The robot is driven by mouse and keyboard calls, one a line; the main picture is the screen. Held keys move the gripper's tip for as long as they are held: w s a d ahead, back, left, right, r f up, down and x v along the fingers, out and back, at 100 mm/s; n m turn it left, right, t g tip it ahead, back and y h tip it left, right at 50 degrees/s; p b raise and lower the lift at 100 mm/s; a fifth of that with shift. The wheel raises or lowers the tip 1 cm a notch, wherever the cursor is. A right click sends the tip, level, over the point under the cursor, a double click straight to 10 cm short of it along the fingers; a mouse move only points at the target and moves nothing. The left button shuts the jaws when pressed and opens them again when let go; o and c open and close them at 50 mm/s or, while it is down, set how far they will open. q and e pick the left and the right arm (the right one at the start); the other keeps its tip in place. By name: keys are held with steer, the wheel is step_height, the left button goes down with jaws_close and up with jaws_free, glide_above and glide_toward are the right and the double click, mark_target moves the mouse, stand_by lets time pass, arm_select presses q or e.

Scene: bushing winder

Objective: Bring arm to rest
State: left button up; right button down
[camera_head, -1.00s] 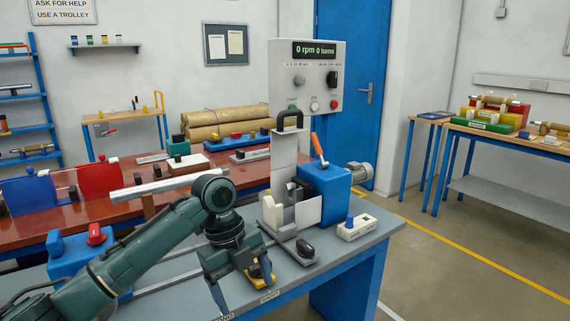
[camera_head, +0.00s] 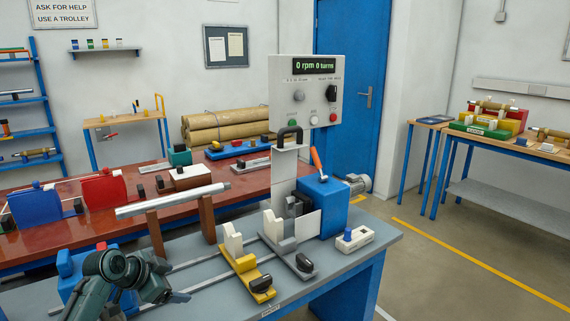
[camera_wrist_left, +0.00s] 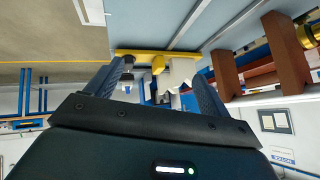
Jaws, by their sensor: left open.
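My left arm (camera_head: 100,283) is folded low at the bottom left of the head view. Its dark green left gripper (camera_head: 172,282) points right, over the left part of the grey bench. In the left wrist view, the two fingers of the left gripper (camera_wrist_left: 162,85) stand apart with nothing held between them. The yellow slide (camera_head: 247,273) with its white upright and black knob sits on the bench rails, clear of the gripper. It also shows beyond the fingers in the wrist view (camera_wrist_left: 138,53). My right gripper is not in view.
A grey slide (camera_head: 292,257) and blue headstock (camera_head: 322,205) stand right of the yellow slide. A metal bar (camera_head: 172,200) lies on two brown posts (camera_head: 206,220) behind the gripper. A blue block (camera_head: 70,268) is partly hidden by my arm.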

arm_select(q)
steer(key=w+a+r+n+t+y, duration=0.6)
steer(key=w+a+r+n+t, duration=0.15)
steer(key=r+t, duration=0.35)
steer(key=s+d+f+g+h, duration=0.2)
steer(key=s+d+f, duration=0.4)
steer(key=s+f, duration=0.35)
steer(key=s+d+f+g+h, duration=0.1)
steer(key=s+d+f+g, duration=0.2)
steer(key=s+d+f, duration=0.5)
steer(key=s+d+f+g+h, duration=0.1)
steer(key=s+d+f, duration=0.2)
steer(key=s, duration=0.8)
steer(key=s+d+f+g+h, duration=0.1)
steer(key=s+d+f, duration=0.2)
steer(key=s, duration=0.8)
steer(key=shift+d+f+g, duration=0.15)
steer(key=shift+f+g, duration=0.25)
steer(key=shift+f, duration=0.15)
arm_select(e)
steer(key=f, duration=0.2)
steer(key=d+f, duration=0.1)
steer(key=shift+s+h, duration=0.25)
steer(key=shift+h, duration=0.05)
